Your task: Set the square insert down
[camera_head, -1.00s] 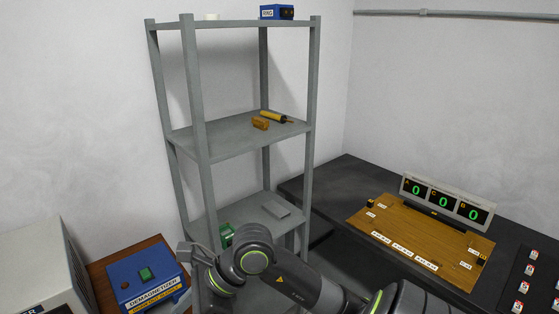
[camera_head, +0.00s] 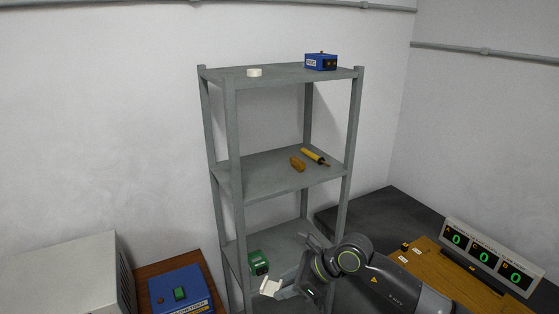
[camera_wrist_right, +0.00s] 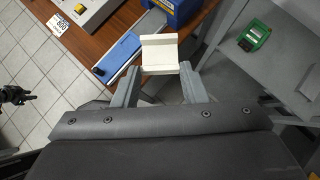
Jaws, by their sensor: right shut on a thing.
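The square insert (camera_head: 270,287) is a cream-white, tray-like piece with raised edges. In the right wrist view the insert (camera_wrist_right: 160,52) sits between the two grey fingertips. My right gripper (camera_head: 283,291) is shut on it and holds it in front of the shelf unit, low, near the lower shelf. In the wrist view the right gripper (camera_wrist_right: 163,72) has the wooden bench's edge below and behind the insert. The insert touches neither bench nor shelf as far as I can see. My left gripper does not show in the head view.
A grey shelf unit (camera_head: 238,190) holds a green device (camera_head: 259,262) on its lower shelf. A yellow tool (camera_head: 314,157) and an orange block (camera_head: 297,164) lie on the middle shelf. A blue demagnetizer (camera_head: 182,291) stands on the wooden bench (camera_head: 150,270). A wooden board (camera_head: 462,277) lies at right.

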